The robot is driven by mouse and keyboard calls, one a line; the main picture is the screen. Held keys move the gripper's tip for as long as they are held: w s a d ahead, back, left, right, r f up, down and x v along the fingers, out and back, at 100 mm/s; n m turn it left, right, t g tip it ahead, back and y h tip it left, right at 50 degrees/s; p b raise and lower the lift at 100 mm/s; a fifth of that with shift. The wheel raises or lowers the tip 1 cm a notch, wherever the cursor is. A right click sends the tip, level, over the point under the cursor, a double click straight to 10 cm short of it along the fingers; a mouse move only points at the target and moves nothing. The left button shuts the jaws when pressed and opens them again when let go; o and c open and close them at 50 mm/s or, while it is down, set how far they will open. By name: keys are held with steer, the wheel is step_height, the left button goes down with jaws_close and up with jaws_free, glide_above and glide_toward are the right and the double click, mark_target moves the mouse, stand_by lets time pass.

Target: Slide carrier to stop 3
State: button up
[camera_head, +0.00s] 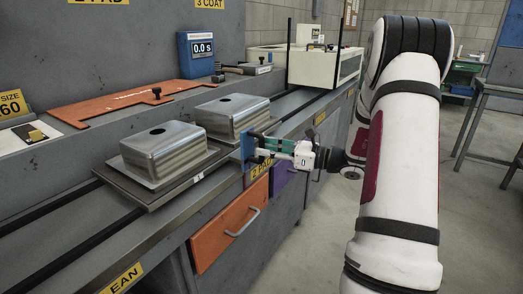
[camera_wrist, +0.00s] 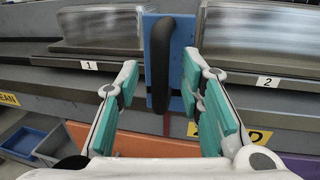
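The wrist view shows this black handle (camera_wrist: 161,52) between my fingers, and labels 1 and 2 on either side of the plate. My gripper (camera_wrist: 160,78) is open, one finger on each side of the handle, with visible gaps. In the head view my gripper (camera_head: 268,147) reaches the plate from the right.
Dark rails (camera_head: 60,240) run along the bench towards a cream box-shaped machine (camera_head: 305,67) at the far end. A yellow "2 PAD" label (camera_head: 261,169) is on the bench front by my gripper. A "3 COAT" sign (camera_head: 210,3) hangs on the back panel. An orange drawer (camera_head: 229,228) is below.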

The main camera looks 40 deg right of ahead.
steer(key=shift+x, duration=1.1)
jaws_close()
